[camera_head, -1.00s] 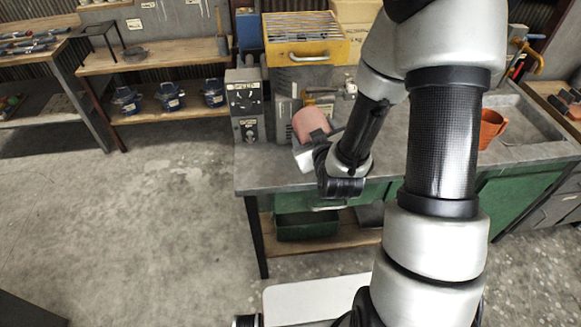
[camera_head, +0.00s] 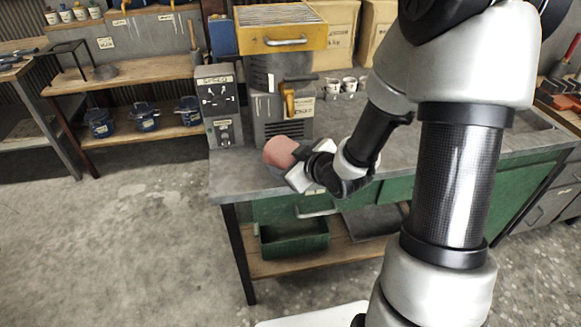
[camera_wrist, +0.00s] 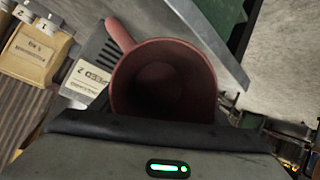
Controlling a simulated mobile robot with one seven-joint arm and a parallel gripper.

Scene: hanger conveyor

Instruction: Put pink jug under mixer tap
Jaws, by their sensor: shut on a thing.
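The pink jug (camera_head: 281,152) is held by my gripper (camera_head: 298,170) at the front of the bench, just in front of the mixer (camera_head: 264,75). The mixer is a grey machine with a yellow top tray and a yellow tap lever (camera_head: 289,102) on its front. In the wrist view the jug (camera_wrist: 165,85) shows its open mouth to the camera, with its handle at the upper left. It looks empty. My gripper's fingers are mostly hidden by the jug and the dark gripper body. I cannot tell whether the jug touches the bench.
A grey control box (camera_head: 219,108) stands left of the mixer on the grey bench (camera_head: 235,178). Several small cups (camera_head: 347,85) stand behind, to the right. A green bin (camera_head: 294,238) is on the lower shelf. Bench space right of the mixer is partly hidden by my arm.

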